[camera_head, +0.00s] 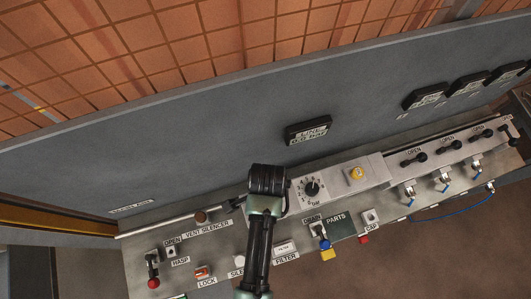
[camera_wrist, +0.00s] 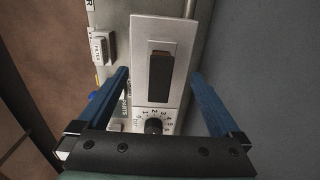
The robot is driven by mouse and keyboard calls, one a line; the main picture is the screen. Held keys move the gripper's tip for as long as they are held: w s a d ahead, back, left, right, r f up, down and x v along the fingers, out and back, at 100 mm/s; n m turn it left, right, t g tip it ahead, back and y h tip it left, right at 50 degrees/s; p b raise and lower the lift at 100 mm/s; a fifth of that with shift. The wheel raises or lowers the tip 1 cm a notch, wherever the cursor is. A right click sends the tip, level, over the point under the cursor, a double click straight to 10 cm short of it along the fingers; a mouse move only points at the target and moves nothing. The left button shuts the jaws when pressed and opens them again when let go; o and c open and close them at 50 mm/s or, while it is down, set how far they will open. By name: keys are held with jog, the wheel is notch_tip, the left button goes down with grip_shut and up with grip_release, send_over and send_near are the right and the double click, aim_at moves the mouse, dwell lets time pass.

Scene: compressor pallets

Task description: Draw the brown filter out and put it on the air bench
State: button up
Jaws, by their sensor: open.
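The brown filter (camera_wrist: 160,72) looks like a dark, narrow block with a brownish far end, set in a pale rectangular plate (camera_wrist: 142,50) in the wrist view. My gripper (camera_wrist: 160,74) is open, with one blue finger to each side of the plate; I see no contact with the filter. In the head view my gripper (camera_head: 267,181) is over the panel, left of the dial (camera_head: 312,188), and hides the filter. The air bench (camera_head: 222,262) is the grey ledge with labelled fittings.
A yellow knob (camera_head: 356,173) and several black valve handles are to the right. A red-knobbed lever (camera_head: 153,270) and a red LOCK piece (camera_head: 202,272) are at lower left. A LINE gauge (camera_head: 308,131) is on the grey wall behind. A blue hose (camera_head: 452,213) loops at right.

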jog(key=shift+p, duration=0.35)
dwell(0.3)
grip_shut()
dwell(0.5)
dwell(0.9)
jog(key=shift+r, duration=0.1)
jog(key=shift+s+r+p, duration=0.1)
jog(key=shift+r+p, duration=2.8)
jog(key=shift+p, duration=0.2)
jog(key=shift+r, duration=0.25)
